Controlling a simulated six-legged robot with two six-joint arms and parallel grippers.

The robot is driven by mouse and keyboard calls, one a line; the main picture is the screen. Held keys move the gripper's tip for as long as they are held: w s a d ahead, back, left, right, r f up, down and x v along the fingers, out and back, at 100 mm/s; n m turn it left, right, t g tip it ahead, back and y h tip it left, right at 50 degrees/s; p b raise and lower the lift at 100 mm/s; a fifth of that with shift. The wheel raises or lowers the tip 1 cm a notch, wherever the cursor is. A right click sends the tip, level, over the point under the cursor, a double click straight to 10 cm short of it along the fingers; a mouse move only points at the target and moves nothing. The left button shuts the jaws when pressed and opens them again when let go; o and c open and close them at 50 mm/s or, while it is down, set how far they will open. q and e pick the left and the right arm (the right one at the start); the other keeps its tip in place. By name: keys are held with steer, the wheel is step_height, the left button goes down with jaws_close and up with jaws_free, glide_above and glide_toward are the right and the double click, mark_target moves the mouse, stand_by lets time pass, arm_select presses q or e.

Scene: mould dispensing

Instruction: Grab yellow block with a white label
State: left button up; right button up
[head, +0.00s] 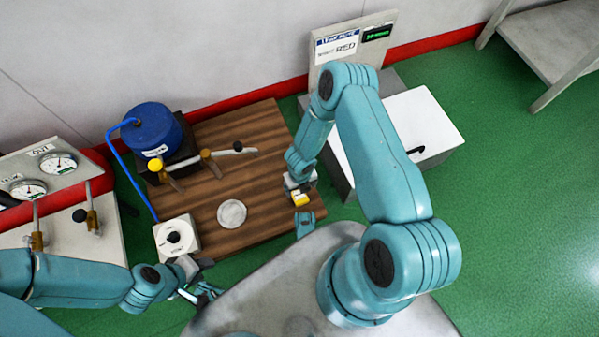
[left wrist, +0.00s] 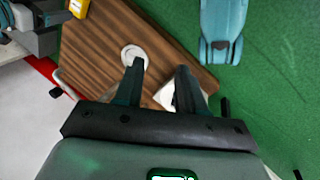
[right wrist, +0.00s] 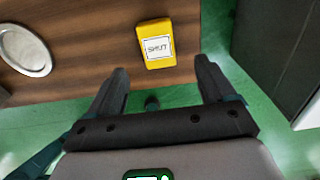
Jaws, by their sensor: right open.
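The yellow block (right wrist: 157,44) lies on the brown wooden table, and its white label reads "SHUT" in the right wrist view. In the head view the block (head: 299,199) shows beside my right gripper at the table's right side. My right gripper (right wrist: 160,88) is open and empty, with the block just beyond its fingertips and roughly between their lines. In the left wrist view only a corner of the block (left wrist: 78,8) shows at the top left. My left gripper (head: 208,292) is open and empty off the table's front left; its fingers show in the left wrist view (left wrist: 160,68).
A round metal disc (head: 232,213) lies on the wooden table (head: 262,175). A white box with a black knob (head: 176,238) sits at the table's front left corner. A blue tank (head: 153,129) with brass valves stands at the back left. A white-topped cabinet (head: 425,120) stands to the right.

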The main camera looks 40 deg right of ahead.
step_height(320, 180, down, 2)
steer(key=shift+f+b, duration=0.1)
steer(key=shift+b, duration=0.2)
steer(key=f+b, duration=0.1)
steer(key=f, duration=0.1)
steer(key=f+b, duration=0.1)
steer(key=f, duration=0.1)
steer(key=shift+w+a, duration=0.1)
steer(key=shift+w, duration=0.1)
steer(key=shift+f+b, duration=0.35)
arm_select(q)
steer(key=f, duration=0.1)
steer(key=w+f, duration=0.1)
steer(key=f, duration=0.1)
steer(key=shift+w+a+f+t, duration=0.2)
steer(key=shift+a+t, duration=0.1)
steer(key=shift+a, duration=0.05)
arm_select(e)
steer(key=c, duration=1.1)
